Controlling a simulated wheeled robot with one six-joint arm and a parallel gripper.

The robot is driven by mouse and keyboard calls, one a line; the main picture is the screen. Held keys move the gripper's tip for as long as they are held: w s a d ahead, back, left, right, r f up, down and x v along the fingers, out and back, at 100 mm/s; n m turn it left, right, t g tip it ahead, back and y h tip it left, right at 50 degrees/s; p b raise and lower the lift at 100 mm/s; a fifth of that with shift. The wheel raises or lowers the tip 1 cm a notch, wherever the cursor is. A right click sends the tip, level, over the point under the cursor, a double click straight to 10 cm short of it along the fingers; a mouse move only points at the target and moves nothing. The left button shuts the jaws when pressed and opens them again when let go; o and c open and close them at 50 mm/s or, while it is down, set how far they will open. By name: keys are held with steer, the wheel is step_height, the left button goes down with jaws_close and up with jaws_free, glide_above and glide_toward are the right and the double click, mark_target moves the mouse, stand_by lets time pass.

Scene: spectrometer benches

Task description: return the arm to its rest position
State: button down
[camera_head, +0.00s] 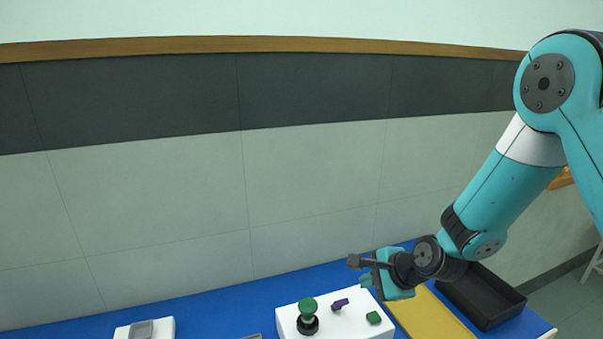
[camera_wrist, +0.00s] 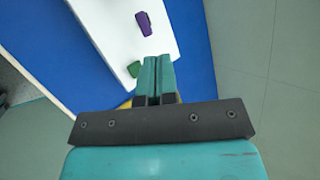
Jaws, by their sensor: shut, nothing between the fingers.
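My gripper (camera_head: 368,280) is at the end of my teal arm, on the right side of the head view. It is above the right part of the blue bench, close to the white block. In the wrist view, my gripper (camera_wrist: 154,77) has its two teal fingers together with nothing between them. The arm is bent, reaching down and to the left from its upper joint at the right edge.
The white block (camera_head: 290,322) bears a green-topped black knob (camera_head: 308,308), a purple piece (camera_head: 340,304) and a green piece (camera_head: 374,318). A yellow mat (camera_head: 432,314) and black tray (camera_head: 482,298) lie on the right of the blue bench (camera_head: 225,311). A wall stands behind.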

steer(key=s+a+r+n+g+b, duration=0.3)
steer(key=s+r+n, duration=0.5)
steer(key=s+n, duration=0.3)
steer(key=s+d+r+n+g+b, duration=0.1)
steer(key=s+r+n, duration=0.1)
steer(key=s+n, duration=0.4)
steer(key=s+d+r+n+g+h+b, duration=0.1)
steer(key=s+n, duration=0.4)
steer(key=s, duration=0.5)
steer(key=shift+s+r+n+g+b, duration=0.4)
steer(key=shift+r+g+b, duration=0.1)
steer(key=shift+r+g, duration=0.2)
steer(key=shift+w, duration=0.1)
